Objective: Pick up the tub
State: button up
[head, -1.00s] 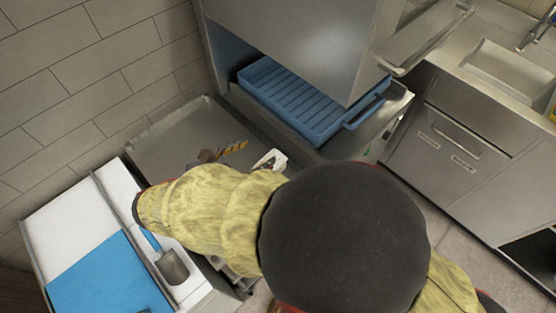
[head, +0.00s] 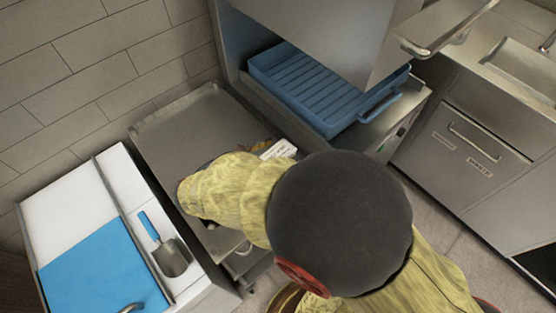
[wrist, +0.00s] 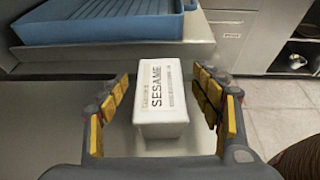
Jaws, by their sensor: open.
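The tub is a small white box with a lid labelled SESAME (wrist: 162,95), standing on the steel counter in the middle of the wrist view. In the head view only part of the white tub (head: 280,149) shows past my arm. My gripper (wrist: 164,88) is open, with one yellow-padded finger to the left of the tub and one to its right. Gaps show between both fingers and the tub. In the head view my gripper is almost wholly hidden behind my arm.
A blue ribbed rack (head: 330,92) sits in the hooded steel machine just beyond the tub. The steel counter (head: 185,130) is clear to the left. A white ice bin (head: 75,192) with a blue lid and scoop (head: 170,257) stands at lower left. A sink (head: 525,75) is at right.

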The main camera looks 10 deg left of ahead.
jog(key=shift+w+d+f, duration=0.3)
jog(key=shift+w+d, duration=0.1)
jog(key=shift+w, duration=0.15)
jog(key=shift+c, duration=0.2)
jog(key=c, duration=1.5)
jog(key=shift+o, duration=0.2)
